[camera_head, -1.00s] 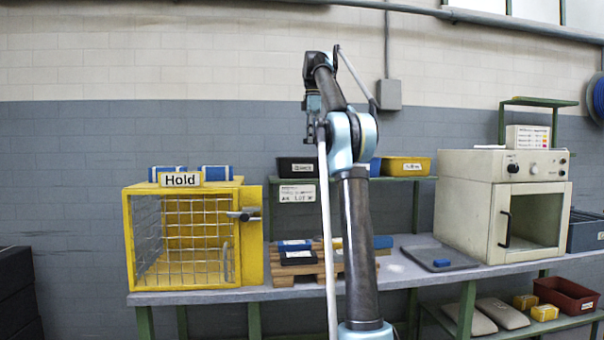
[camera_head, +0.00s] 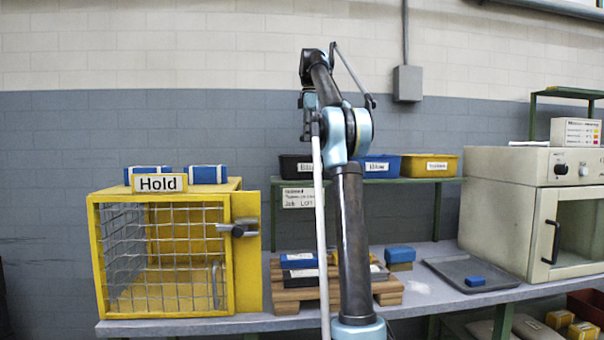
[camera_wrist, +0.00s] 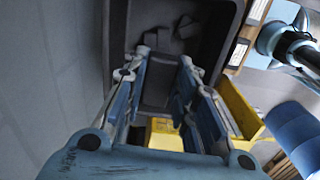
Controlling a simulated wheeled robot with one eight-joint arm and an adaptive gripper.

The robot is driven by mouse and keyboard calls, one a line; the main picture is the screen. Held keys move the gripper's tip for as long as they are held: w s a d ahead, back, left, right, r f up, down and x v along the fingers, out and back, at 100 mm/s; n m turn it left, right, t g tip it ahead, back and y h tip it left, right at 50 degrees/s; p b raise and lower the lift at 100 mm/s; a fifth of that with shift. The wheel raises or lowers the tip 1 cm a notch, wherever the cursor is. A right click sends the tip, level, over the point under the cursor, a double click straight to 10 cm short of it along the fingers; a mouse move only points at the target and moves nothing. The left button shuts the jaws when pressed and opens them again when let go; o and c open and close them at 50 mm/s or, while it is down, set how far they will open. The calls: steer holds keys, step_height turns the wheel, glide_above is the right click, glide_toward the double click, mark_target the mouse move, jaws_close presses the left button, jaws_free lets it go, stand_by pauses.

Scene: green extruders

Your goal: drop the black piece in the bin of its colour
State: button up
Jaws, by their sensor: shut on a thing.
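The black bin (camera_head: 288,169) stands at the left end of the shelf above the bench, partly behind my arm. Its white label is partly covered. My gripper (camera_head: 308,132) hangs pointing down in front of the wall, above the height of the bins, and looks small in the head view. In the wrist view my gripper (camera_wrist: 165,65) is shut on a dark piece (camera_wrist: 157,85) between its fingers. The piece is hard to separate from the dark, open-topped container behind it. A yellow patch shows lower between the fingers; I cannot tell what it belongs to.
A blue bin (camera_head: 383,161) and a yellow bin (camera_head: 445,163) stand right of the black one. Below are a wooden pallet (camera_head: 287,307) with several boxes, a yellow cage (camera_head: 247,275) marked Hold, a grey tray (camera_head: 450,266) and an oven (camera_head: 500,215).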

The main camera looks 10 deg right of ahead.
steer(key=f, duration=0.1)
steer(key=d+f, duration=0.1)
steer(key=f, duration=0.1)
steer(key=shift+f, duration=1.25)
steer(key=o, duration=1.1)
steer(key=shift+r, duration=3.7)
